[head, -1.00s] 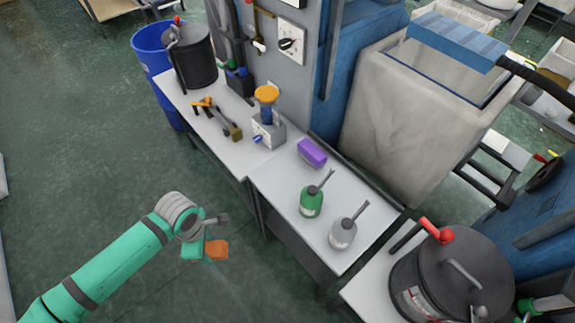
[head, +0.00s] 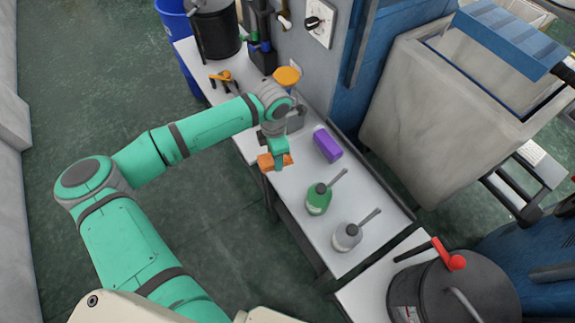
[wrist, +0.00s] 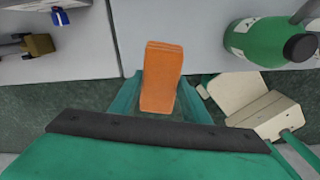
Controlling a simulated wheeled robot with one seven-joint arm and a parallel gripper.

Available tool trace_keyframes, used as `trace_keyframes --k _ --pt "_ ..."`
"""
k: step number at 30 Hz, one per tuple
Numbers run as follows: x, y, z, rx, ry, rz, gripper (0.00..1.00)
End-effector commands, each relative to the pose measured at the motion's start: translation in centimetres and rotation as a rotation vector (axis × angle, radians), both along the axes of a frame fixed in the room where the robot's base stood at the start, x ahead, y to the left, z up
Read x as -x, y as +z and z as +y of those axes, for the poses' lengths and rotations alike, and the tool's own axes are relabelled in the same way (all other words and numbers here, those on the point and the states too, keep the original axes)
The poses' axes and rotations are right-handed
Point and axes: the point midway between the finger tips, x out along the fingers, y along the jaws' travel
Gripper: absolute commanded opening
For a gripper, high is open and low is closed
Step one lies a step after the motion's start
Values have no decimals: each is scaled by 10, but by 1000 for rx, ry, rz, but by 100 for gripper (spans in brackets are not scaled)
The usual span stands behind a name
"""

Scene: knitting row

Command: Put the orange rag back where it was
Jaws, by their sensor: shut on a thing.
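My gripper (head: 277,154) is shut on the orange rag (head: 267,162), a small folded block. In the head view the rag shows over the front edge of the white bench, left of the purple block. In the wrist view the orange rag (wrist: 161,78) sits between my fingers, with its upper part over the white bench top and its lower part over the dark floor. I cannot tell its exact height above the bench.
On the bench (head: 290,195) stand a purple block (head: 327,145), a green oil can (head: 318,199) and a grey oil can (head: 346,237). The green can (wrist: 268,42) is close on the right in the wrist view. Bench top left of the cans is bare.

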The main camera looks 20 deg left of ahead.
Motion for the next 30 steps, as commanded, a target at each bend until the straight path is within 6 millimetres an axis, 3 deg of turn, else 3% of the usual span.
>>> trace_keyframes --k 3,8,18,23,30 --pt "-25 14 -19 9 118 -1 21" --pt "-37 20 -26 18 208 1 21" --pt "-36 -27 -21 19 230 2 21" --pt "-36 -37 -21 18 229 1 21" --pt "-36 -67 -22 19 227 2 21"
